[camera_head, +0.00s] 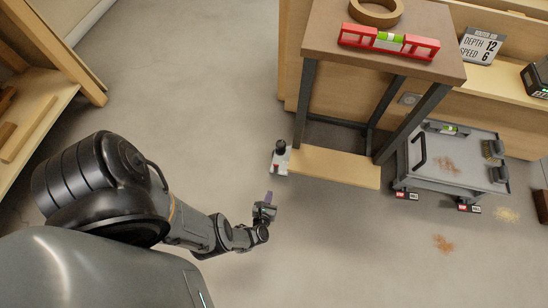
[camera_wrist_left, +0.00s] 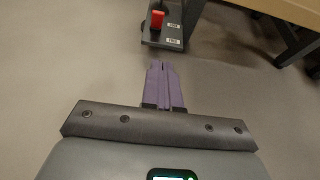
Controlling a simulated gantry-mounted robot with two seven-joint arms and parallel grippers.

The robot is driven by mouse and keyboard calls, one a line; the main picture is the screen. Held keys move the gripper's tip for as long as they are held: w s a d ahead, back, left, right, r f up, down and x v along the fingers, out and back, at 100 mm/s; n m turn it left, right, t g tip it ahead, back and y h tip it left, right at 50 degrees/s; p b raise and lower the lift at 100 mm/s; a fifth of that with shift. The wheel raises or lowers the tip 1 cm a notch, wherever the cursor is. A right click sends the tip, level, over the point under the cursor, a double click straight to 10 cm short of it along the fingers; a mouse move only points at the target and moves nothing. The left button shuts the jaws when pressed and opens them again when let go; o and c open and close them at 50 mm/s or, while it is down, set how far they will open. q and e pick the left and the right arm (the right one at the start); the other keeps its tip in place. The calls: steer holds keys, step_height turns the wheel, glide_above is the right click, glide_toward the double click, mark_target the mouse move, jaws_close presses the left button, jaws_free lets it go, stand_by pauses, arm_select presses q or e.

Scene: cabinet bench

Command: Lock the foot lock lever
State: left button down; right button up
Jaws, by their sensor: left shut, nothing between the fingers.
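The foot lock lever is a small red pedal (camera_wrist_left: 157,19) on a dark base plate (camera_wrist_left: 150,40) with small white labels, at the top of the left wrist view. In the head view the foot lock unit (camera_head: 281,158) stands on the floor at the left end of a low wooden shelf, with a dark knob on top and a red spot. The lever's exact tilt is too small to tell. My left gripper (camera_head: 269,198) is shut and empty, its purple fingers (camera_wrist_left: 162,68) pointing at the unit, apart from it. My right gripper is not in view.
A tall table (camera_head: 320,40) with a red level (camera_head: 390,41) and a tape roll (camera_head: 376,10) stands behind the unit. Its low wooden shelf (camera_head: 330,167) is close on the right. A grey cart (camera_head: 452,168) stands farther right. The floor around my gripper is clear.

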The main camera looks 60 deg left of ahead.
arm_select(q)
steer(key=r+b+x, duration=0.2)
steer(key=b+x, duration=0.3)
steer(key=x, duration=0.8)
steer(key=shift+w+a+r, duration=0.15)
steer(key=shift+w+a, duration=0.15)
steer(key=shift+a, duration=0.1)
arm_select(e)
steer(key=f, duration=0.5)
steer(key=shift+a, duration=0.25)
arm_select(q)
steer(key=shift+s, duration=0.1)
